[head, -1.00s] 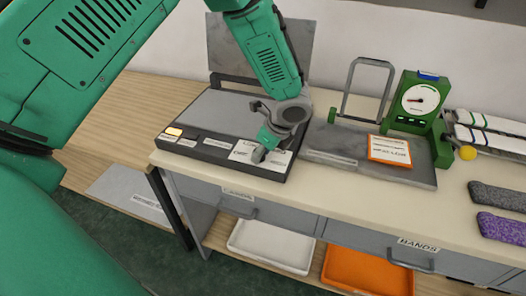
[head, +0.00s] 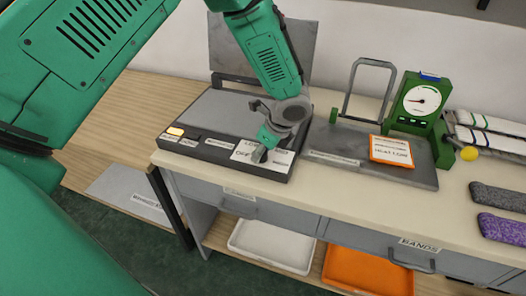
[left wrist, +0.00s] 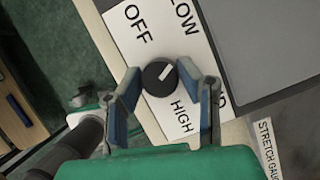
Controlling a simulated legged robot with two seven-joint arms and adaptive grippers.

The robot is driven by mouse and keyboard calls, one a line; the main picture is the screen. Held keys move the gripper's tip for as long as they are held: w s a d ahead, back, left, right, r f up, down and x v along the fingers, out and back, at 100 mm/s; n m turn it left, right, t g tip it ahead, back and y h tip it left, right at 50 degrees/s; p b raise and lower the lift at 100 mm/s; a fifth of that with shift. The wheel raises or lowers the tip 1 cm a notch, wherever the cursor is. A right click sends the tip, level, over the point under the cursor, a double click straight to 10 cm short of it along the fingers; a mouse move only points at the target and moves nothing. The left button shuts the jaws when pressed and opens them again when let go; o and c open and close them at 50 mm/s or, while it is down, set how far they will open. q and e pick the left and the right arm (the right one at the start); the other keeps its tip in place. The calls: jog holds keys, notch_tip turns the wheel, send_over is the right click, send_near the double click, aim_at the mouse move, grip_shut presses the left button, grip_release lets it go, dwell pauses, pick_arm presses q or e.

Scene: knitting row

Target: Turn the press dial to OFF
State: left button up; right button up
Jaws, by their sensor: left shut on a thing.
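The press dial (left wrist: 158,78) is a round black knob with a white pointer mark on a white label plate (left wrist: 138,50). In the left wrist view its mark points to the upper right, between LOW and the partly hidden label ending in D. OFF is printed up and left of the dial, HIGH just below it. My left gripper (left wrist: 160,72) has one finger on each side of the dial and is shut on it. In the head view this gripper (head: 260,153) reaches down to the front panel of the press (head: 205,150) and hides the dial. My right gripper is not in view.
A lit amber indicator (head: 175,132) is at the panel's left end. Right of the press stand a green gauge (head: 421,101) with a metal frame and an orange-edged card (head: 391,151). Folded knits lie at the far right. White (head: 270,246) and orange trays sit below the drawers.

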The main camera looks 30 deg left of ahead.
pick_arm(q)
jog(key=shift+a+n, duration=0.15)
jog(key=shift+n, duration=0.15)
jog(key=shift+n+g+p, duration=0.3)
jog(key=shift+n+p, duration=0.3)
jog(key=n+g+p, duration=0.1)
jog(key=n, duration=0.1)
jog(key=shift+n, duration=0.3)
jog(key=n+g+h, duration=0.1)
jog(key=n, duration=0.2)
jog(key=shift+n+p, duration=0.3)
jog(key=shift+p, duration=0.1)
jog(key=shift+f+n+g+h, duration=0.15)
jog(key=shift+n+g+h, duration=0.5)
jog(key=shift+n, duration=1.25)
jog(key=shift+s, duration=0.1)
jog(key=o, duration=1.1)
jog(key=shift+o, duration=0.2)
